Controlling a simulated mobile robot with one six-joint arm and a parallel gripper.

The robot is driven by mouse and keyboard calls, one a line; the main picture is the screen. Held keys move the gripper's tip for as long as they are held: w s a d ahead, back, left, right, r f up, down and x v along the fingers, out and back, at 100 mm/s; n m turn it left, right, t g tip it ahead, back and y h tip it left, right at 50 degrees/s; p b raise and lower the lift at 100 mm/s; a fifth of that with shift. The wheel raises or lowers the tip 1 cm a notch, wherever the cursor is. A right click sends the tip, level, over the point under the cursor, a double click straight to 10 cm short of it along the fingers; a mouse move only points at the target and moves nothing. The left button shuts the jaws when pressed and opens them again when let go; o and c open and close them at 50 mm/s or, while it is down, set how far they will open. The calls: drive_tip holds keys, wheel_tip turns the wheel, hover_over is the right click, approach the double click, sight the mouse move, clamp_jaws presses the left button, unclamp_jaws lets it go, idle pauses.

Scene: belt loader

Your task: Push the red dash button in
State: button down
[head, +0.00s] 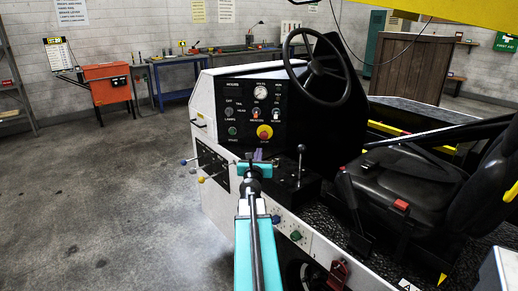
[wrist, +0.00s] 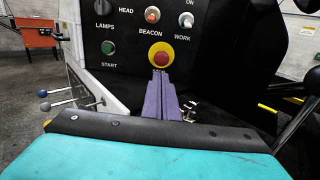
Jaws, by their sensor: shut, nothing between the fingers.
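The red dash button (head: 264,132) sits in a yellow ring on the black dash panel (head: 233,97), right of the green START button (head: 232,131). In the wrist view the red button (wrist: 160,57) shows above my fingertips, with its face uncovered. My gripper (head: 258,154) is shut and empty, with its purple fingers pointing at the dash. In the wrist view my gripper (wrist: 159,76) has its tips just below the button, overlapping the lower edge of the yellow ring. I cannot tell whether the tips touch it.
The BEACON switch (wrist: 152,15) and WORK switch (wrist: 186,20) are above the button. Knobbed levers (head: 201,179) stick out left of the dash. A black lever (head: 301,160) stands to the right, below the steering wheel (head: 318,68). The floor at the left is clear.

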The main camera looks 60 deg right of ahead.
sight(263, 135)
drive_tip(key=shift+p+x, duration=0.55)
drive_tip(key=shift+x, duration=6.4)
drive_tip(key=shift+d, duration=0.1)
drive_tip(key=shift+x, duration=0.8)
drive_tip(key=shift+r, duration=0.2)
drive_tip(key=shift+d, duration=0.1)
drive_tip(key=shift+s+r, duration=0.1)
drive_tip(key=shift+f+v, duration=0.15)
drive_tip(key=shift+v, duration=1.05)
drive_tip(key=shift+f+v, duration=0.15)
drive_tip(key=shift+v, duration=1.1)
drive_tip(key=shift+b+v, duration=0.55)
drive_tip(key=shift+v, duration=4.15)
